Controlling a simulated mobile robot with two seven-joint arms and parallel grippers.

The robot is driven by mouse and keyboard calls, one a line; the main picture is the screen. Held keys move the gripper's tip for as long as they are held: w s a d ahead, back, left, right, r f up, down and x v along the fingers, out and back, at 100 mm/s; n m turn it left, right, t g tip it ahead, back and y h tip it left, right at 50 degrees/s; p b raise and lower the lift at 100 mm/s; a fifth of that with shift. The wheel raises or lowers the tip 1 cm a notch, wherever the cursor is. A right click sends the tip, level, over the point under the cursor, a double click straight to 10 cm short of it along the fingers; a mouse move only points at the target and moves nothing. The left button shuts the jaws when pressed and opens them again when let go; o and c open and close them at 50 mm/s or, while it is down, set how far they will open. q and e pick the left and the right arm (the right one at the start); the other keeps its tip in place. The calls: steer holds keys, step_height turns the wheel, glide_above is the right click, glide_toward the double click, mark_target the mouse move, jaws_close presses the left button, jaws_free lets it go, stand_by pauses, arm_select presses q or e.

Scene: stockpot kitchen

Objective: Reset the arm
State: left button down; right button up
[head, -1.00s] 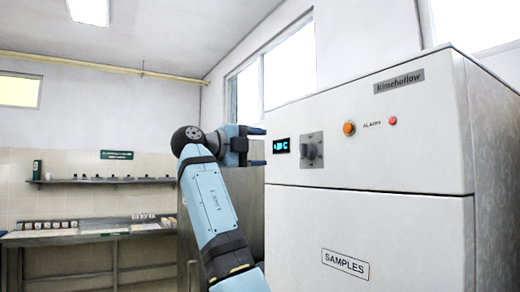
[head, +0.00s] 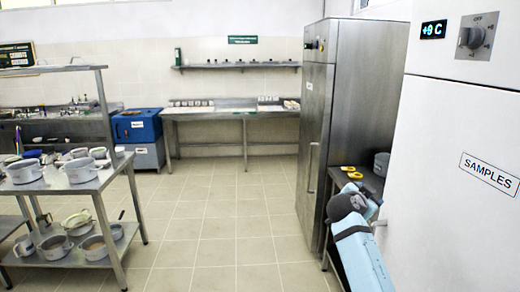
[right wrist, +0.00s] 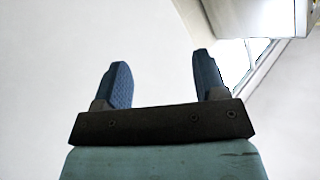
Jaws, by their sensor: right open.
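My right arm (head: 358,240) shows in the head view at the lower right, in front of the white SAMPLES cabinet. Its gripper cannot be made out there. In the right wrist view my right gripper (right wrist: 158,84) is open, its two dark fingers apart with nothing between them. Pale wall or ceiling and a window corner lie behind them. My left gripper is in neither view.
The white SAMPLES cabinet (head: 455,135) stands close on the right. A steel cabinet (head: 335,120) and a low table with yellow rings (head: 350,170) are beside it. A steel rack (head: 90,185) with pots stands left. The tiled floor (head: 215,225) between is clear.

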steer(key=s+a+f+n+y+p, duration=0.1)
steer(key=s+a+f+n+y, duration=0.15)
steer(key=s+f, duration=0.4)
steer(key=s+a+f+n+y+p, duration=0.15)
steer(key=s+f+n, duration=0.25)
steer(key=f, duration=0.5)
steer(key=s+a+f+n+y, duration=0.1)
steer(key=s+f+n+y, duration=0.25)
steer(key=s+f, duration=0.35)
steer(key=s+a+f+n+y+p, duration=0.1)
steer(key=s+a+f+n+y, duration=0.1)
steer(key=s, duration=0.7)
steer(key=s+a+f+n+y+p, duration=0.1)
steer(key=s+f+n+y, duration=0.1)
steer(key=s, duration=0.7)
steer(key=s+a+f+n+y+p, duration=0.1)
steer(key=s+a+f+n+y, duration=0.1)
steer(key=s, duration=0.7)
steer(key=shift+s+a+f+p, duration=0.2)
steer(key=shift+a+f+p, duration=0.1)
steer(key=shift+f, duration=0.35)
